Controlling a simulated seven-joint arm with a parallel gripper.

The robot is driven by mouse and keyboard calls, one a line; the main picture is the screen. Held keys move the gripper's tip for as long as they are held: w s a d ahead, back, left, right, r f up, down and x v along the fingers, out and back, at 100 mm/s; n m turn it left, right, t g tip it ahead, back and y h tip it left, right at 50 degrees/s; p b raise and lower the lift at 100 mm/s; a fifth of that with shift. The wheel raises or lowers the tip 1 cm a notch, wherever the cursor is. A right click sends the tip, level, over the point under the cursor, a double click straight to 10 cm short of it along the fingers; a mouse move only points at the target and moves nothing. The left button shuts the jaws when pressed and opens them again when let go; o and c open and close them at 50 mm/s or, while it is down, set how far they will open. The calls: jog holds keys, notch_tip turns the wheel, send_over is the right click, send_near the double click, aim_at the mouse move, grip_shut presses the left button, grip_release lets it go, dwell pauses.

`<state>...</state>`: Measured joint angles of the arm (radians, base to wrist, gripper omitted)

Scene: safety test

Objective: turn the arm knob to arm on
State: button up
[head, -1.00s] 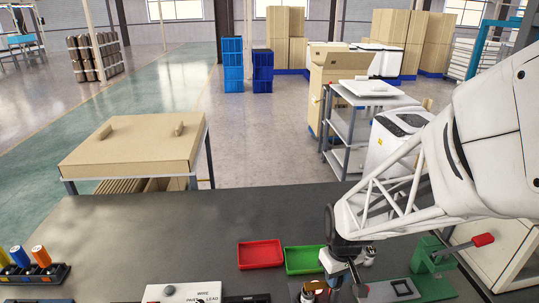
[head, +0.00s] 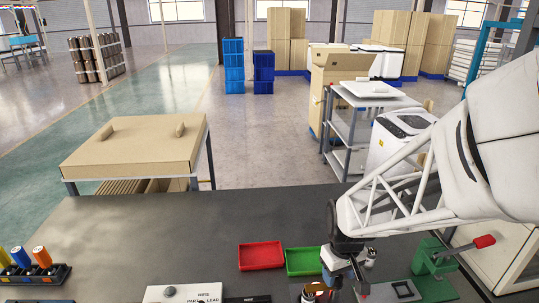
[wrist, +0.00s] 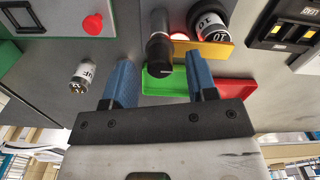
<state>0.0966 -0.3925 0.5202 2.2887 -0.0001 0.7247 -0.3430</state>
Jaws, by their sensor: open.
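My gripper (head: 348,284) is open, low over the front right of the dark bench. In the wrist view its blue fingers (wrist: 160,60) stand apart, with a black cylindrical part (wrist: 160,44) showing between them. This part has a pale mark near its end and may be the arm knob; I cannot tell for sure. No finger clearly touches it. Beside it is a yellow plate (wrist: 203,54) and a round black part with white "10" marks (wrist: 210,24). A red glow shows next to them. No "arm on" label is readable.
A red tray (head: 261,255) and a green tray (head: 303,261) lie behind the gripper's left. A green fixture with a red-tipped lever (head: 484,241) stands to the right. A small white labelled cylinder (wrist: 86,72) is near the left finger in the wrist view.

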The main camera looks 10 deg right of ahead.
aim_at(339, 277)
jog(key=shift+r, duration=3.2)
jog(key=s+a+r+m+t, duration=0.2)
jog(key=s+a+r+m, duration=0.1)
jog(key=s+r, duration=0.8)
jog(key=shift+s+a+r+t, duration=0.3)
jog(key=shift+r, duration=0.3)
